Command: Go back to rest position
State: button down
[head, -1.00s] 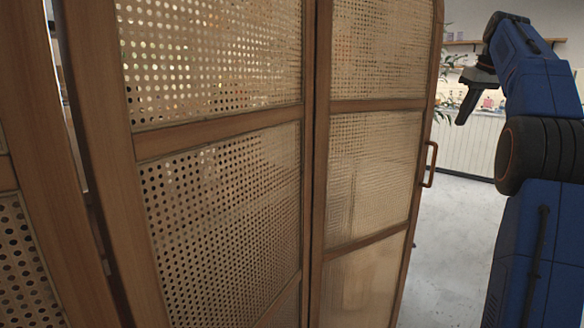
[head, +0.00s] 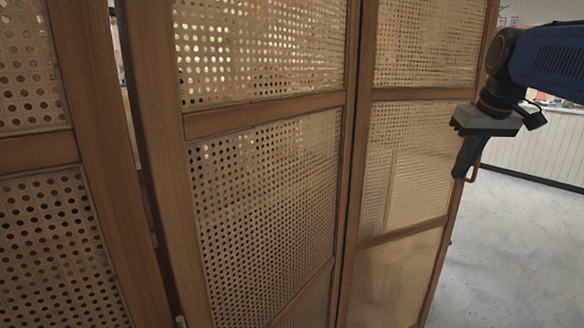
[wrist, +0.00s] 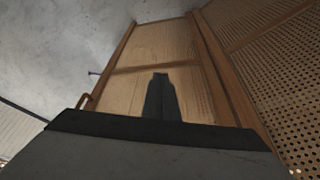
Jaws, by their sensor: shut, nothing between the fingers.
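My gripper (head: 464,174) hangs at the end of my blue arm at the right of the head view, with its fingers pointing down. It is shut and holds nothing. In the wrist view my shut fingers (wrist: 160,80) stand in front of the screen's end panel (wrist: 150,45). The handle shows there too at the left (wrist: 84,102). I cannot tell whether the fingers touch the screen.
The screen fills most of the head view, with a narrow gap between its left sections. Bare grey floor (head: 520,250) lies free at the right. A pale panelled counter front (head: 545,150) stands behind it.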

jog(key=s+a+f, duration=0.5)
jog(key=s+f, duration=0.6)
jog(key=f, duration=0.2)
jog(key=s+a+f, duration=0.4)
jog(key=s+f, duration=0.7)
jog(key=f, duration=0.1)
jog(key=shift+s+a+f+m+t, duration=0.3)
jog(key=shift+s+a+f, duration=0.05)
jog(key=shift+s, duration=0.05)
